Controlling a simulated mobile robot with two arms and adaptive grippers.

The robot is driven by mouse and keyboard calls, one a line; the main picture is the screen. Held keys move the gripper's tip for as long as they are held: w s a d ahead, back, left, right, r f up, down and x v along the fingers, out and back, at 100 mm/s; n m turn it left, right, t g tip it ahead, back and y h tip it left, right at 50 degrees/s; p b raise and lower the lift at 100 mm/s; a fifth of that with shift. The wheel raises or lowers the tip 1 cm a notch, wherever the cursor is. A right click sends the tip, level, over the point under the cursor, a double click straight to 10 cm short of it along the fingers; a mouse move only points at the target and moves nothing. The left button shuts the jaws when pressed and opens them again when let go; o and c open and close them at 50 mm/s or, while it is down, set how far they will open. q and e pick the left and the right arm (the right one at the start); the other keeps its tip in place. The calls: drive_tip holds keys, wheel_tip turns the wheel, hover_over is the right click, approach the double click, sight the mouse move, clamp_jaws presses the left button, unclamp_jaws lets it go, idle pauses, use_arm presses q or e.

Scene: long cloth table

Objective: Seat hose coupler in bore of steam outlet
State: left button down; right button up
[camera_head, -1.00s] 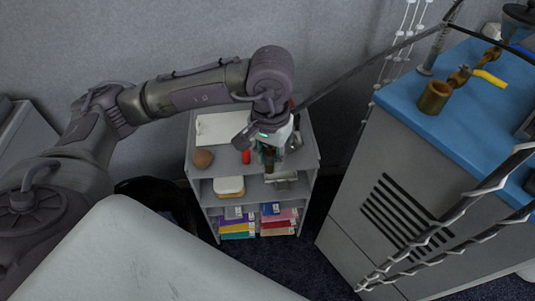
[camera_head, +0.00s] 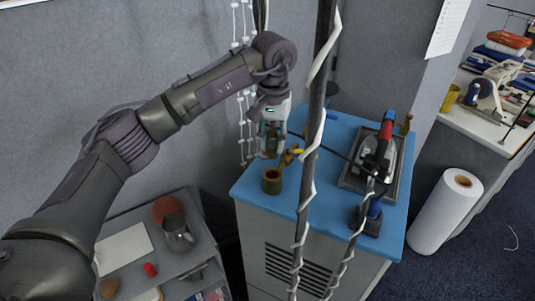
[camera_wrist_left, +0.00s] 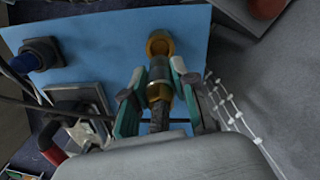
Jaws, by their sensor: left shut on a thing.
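The steam outlet (camera_head: 272,184) is a brass cup with an open bore on the blue top of a grey cabinet. It also shows in the left wrist view (camera_wrist_left: 160,40). My left gripper (camera_head: 270,153) is just behind and above the outlet in the head view, pointing down. It is shut on the hose coupler (camera_wrist_left: 158,90), a brass-coloured piece with a dark ribbed hose end, between the green-edged fingers. In the left wrist view the coupler's end lies close below the outlet; I cannot tell the exact gap. The right gripper is out of view.
A yellow-handled valve (camera_head: 293,153) stands beside the outlet. A red-handled iron (camera_head: 378,148) rests on a tray to the right, with a blue-topped black part (camera_head: 370,217) in front. Dark poles with white coiled cords cross the view. A grey shelf (camera_head: 165,262) stands at left.

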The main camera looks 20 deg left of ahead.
sight(273, 157)
use_arm(q)
drive_tip(key=shift+w+d+r, duration=0.1)
drive_tip(key=shift+w+r, duration=0.05)
drive_tip(key=shift+r, duration=0.15)
drive_tip(key=shift+f+b, duration=0.9)
drive_tip(key=shift+f, duration=0.15)
drive_tip(key=shift+f+b, duration=1.3)
drive_tip(key=shift+f, duration=0.6)
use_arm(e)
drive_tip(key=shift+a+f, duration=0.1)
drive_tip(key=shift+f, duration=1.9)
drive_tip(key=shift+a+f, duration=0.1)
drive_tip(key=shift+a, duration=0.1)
use_arm(q)
drive_tip(key=shift+b, duration=0.35)
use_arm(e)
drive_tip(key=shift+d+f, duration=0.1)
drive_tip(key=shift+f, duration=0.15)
use_arm(q)
drive_tip(key=shift+f+b, duration=1.35)
drive_tip(key=shift+f, duration=0.55)
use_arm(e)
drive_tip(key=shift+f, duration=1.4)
